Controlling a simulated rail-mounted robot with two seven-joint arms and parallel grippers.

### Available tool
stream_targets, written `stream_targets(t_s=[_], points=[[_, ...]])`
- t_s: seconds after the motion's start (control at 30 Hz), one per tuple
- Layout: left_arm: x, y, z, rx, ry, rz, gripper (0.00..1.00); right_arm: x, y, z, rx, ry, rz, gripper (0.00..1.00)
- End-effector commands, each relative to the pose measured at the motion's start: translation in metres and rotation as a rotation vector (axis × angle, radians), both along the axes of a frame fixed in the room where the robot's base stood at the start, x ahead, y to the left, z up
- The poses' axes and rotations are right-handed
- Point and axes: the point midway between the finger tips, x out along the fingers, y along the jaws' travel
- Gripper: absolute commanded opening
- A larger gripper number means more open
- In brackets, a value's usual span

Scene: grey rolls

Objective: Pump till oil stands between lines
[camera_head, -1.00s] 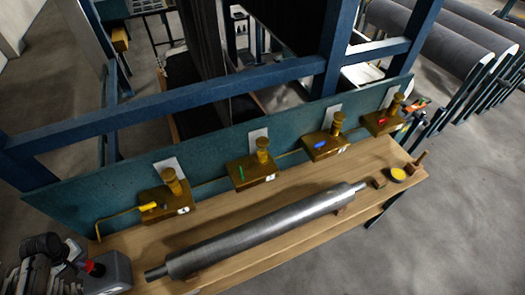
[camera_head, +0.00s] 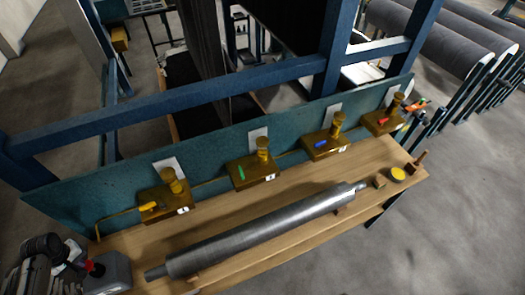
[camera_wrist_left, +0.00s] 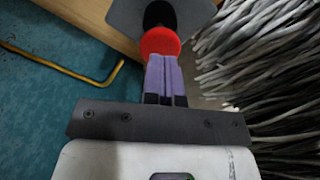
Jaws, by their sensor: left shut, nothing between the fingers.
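My left gripper (camera_head: 79,262) is low at the left in the head view. In the left wrist view its purple fingers (camera_wrist_left: 163,62) are shut with nothing between them. Their tips are at the red cap (camera_wrist_left: 160,42) of a grey can (camera_head: 112,272); I cannot tell whether they touch. Several brass pump boxes with round knobs stand along the back of the bench, with yellow (camera_head: 149,206), green (camera_head: 241,173), blue (camera_head: 320,144) and red (camera_head: 382,121) marks. White plates (camera_head: 168,167) are behind them. Oil level and lines are too small to read. My right gripper is not visible.
A steel roller (camera_head: 262,230) lies along the wooden bench (camera_head: 330,205). A small brown block (camera_head: 379,181) and a yellow round tin (camera_head: 398,174) are at its right end. A bent yellow pipe (camera_wrist_left: 75,73) and grey strands (camera_wrist_left: 270,60) flank my left gripper. A blue frame rail (camera_head: 200,95) crosses behind.

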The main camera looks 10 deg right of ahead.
Motion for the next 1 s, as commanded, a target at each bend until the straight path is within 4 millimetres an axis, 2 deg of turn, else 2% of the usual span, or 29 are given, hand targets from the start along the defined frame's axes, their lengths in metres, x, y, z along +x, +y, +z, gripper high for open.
stream_targets(t_s=[1.0], points=[[0.0,-0.001,-0.041,-0.001,0.001,0.0,0.0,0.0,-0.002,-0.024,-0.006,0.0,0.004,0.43]])
